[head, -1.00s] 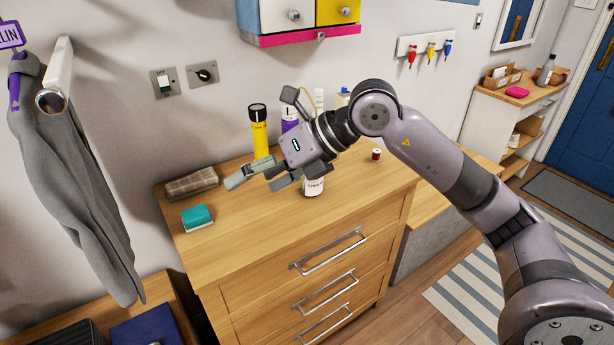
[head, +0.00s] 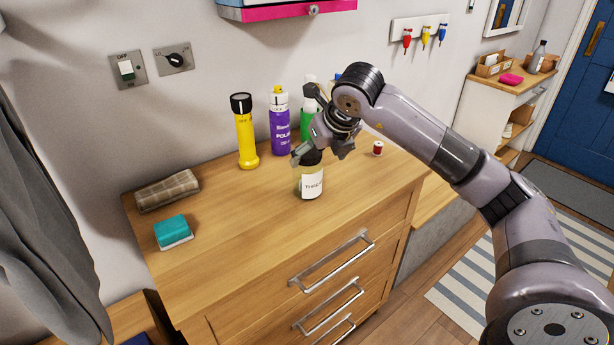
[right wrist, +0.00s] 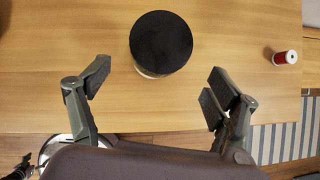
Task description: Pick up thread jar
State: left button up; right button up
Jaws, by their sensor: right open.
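The thread jar (head: 311,184) stands upright on the wooden dresser top, with a dark lid and a white label whose text is partly readable. In the right wrist view its round black lid (right wrist: 161,43) is seen from above, ahead of the fingertips and between their lines. My right gripper (head: 322,156) is at the jar's top in the head view and hides part of the lid. In the right wrist view the right gripper (right wrist: 158,84) is open, with nothing between its fingers. Whether a finger touches the jar cannot be told. My left gripper is not in view.
A yellow torch (head: 245,133), a purple polish can (head: 280,122) and a green bottle (head: 307,120) stand behind the jar. A red thread spool (head: 378,148) is to its right. The front dresser top is clear.

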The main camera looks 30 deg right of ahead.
aim_at(315, 158)
jog(key=shift+x, duration=1.25)
jog(key=shift+w+a+f, duration=0.1)
jog(key=shift+w+f, duration=0.05)
jog(key=shift+f, duration=0.1)
jog(key=p+x, duration=0.1)
jog(key=x, duration=0.2)
jog(key=shift+w+a+f, duration=0.1)
jog(key=shift+w+f, duration=0.15)
jog(key=shift+w, duration=0.05)
jog(key=shift+w+f, duration=0.25)
jog(key=shift+f, duration=0.15)
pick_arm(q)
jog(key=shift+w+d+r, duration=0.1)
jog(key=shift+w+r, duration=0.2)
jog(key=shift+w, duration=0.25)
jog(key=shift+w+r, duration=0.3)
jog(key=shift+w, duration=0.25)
pick_arm(e)
jog(key=shift+c, duration=0.6)
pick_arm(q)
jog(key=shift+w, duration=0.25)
pick_arm(e)
jog(key=shift+r, duration=0.1)
jog(key=c, duration=1.3)
